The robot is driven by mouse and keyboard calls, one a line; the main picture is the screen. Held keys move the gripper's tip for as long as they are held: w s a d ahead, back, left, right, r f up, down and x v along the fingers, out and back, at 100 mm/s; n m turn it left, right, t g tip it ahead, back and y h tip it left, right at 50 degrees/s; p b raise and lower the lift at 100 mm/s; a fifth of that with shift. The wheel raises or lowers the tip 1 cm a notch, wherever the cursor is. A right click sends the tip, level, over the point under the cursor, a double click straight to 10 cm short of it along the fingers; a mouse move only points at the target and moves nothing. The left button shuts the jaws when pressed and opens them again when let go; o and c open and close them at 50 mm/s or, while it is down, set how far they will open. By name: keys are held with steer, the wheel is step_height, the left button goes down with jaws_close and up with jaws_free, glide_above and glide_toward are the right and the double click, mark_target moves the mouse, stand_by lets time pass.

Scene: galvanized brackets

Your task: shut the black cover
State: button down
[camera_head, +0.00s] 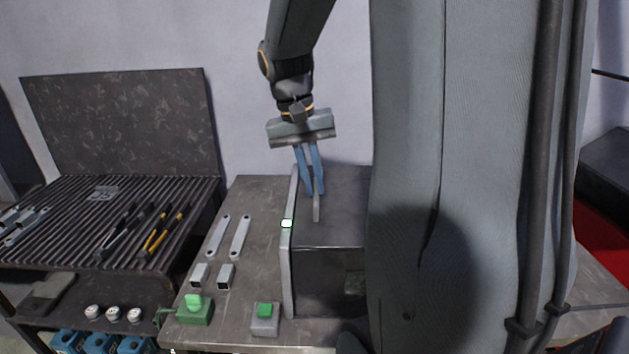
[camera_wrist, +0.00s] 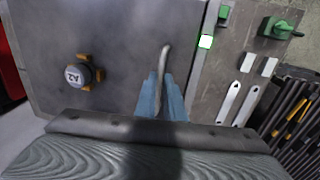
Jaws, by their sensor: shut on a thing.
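A dark box-like unit stands on the bench, with a dark flat panel (camera_head: 340,220) on top that looks like the black cover. The panel also fills much of the wrist view (camera_wrist: 110,35). A thin grey handle (camera_wrist: 165,60) rises from it near one edge. My gripper (camera_head: 311,190) points down over the panel, its blue fingers shut on the handle, which also shows in the head view (camera_head: 316,209). My column hides the unit's right part, so how far the cover is open cannot be told.
A light upright plate (camera_head: 288,265) edges the unit's left side. Flat bars (camera_head: 240,236), small blocks (camera_head: 226,276), a green-topped box (camera_head: 195,308) and a green-button box (camera_head: 265,318) lie left. An orange-handled A2 knob (camera_wrist: 82,75) is near the panel. A ribbed rack (camera_head: 70,225) stands farther left.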

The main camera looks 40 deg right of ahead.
steer(key=c, duration=1.8)
jaws_free()
steer(key=shift+w+a, duration=0.25)
steer(key=shift+c, duration=0.2)
steer(key=shift+r, duration=0.15)
step_height(320, 180, up, 8)
steer(key=a+b, duration=0.1)
steer(key=shift+w+f+b, duration=0.25)
steer(key=shift+w+b, duration=0.15)
